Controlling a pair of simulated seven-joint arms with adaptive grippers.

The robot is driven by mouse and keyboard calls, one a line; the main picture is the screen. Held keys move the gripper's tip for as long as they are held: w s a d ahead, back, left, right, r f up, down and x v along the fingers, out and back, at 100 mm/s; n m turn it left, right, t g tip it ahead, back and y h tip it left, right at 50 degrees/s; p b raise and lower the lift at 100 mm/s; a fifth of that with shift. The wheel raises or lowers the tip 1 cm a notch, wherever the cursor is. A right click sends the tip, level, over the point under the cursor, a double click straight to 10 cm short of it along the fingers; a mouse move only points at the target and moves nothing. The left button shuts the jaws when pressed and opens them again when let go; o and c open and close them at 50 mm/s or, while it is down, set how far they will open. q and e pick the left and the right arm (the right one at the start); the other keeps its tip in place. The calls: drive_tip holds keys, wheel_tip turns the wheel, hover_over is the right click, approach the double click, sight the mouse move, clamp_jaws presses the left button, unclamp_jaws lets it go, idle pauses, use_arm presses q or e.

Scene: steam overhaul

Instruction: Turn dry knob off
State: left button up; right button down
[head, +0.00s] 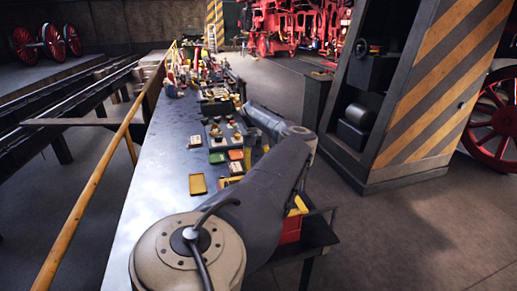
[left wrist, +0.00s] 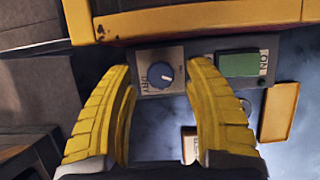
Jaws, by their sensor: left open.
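In the left wrist view, a small dark round knob (left wrist: 160,76) sits on a light square plate (left wrist: 173,58) of a grey panel. A label reading DRY is beside it, turned on its side in the picture. A thin light mark shows on the knob, but I cannot tell its setting for sure. My left gripper (left wrist: 159,67) has two yellow ridged fingers, spread wide, one on each side of the knob. The gap between them looks empty, and neither finger appears to touch the knob. The knob cannot be made out in the head view. My right gripper is not seen.
A green rectangular piece (left wrist: 238,65) is right of the knob on the same panel. A yellow-framed box edge (left wrist: 190,18) spans the top. A yellow tray (left wrist: 279,111) lies to the right. The long workbench (head: 160,190) holds several small items, with bare surface along its left side.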

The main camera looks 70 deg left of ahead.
use_arm(q)
drive_tip(key=shift+x, duration=0.85)
drive_tip(key=shift+c, duration=0.3)
